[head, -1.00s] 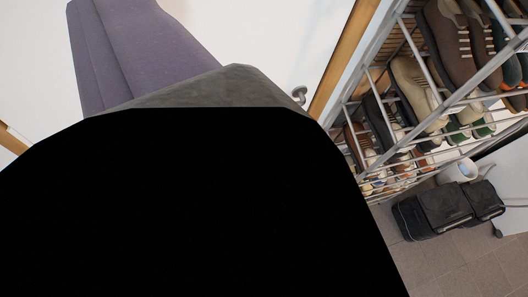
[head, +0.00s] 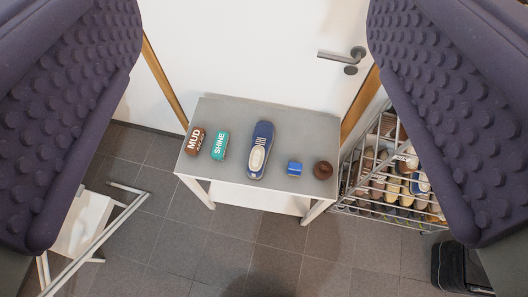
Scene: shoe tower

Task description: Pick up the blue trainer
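The blue trainer (head: 260,150) lies on a small grey table (head: 300,118) in the head view, with its pale sole or lacing part towards me. My gripper (head: 255,130) shows as two large purple, studded fingers at the left and right edges of the view. The fingers are wide apart, with nothing between them close to me. The table with the trainer is seen through the gap, some way beyond the fingers, and neither finger touches the trainer.
On the table, a brown MUD brush (head: 195,140) and a green SHINE item (head: 219,145) lie left of the trainer. A small blue block (head: 295,168) and a round brown item (head: 323,170) lie right. A shoe rack (head: 385,180) stands right, a white door (head: 240,50) behind.

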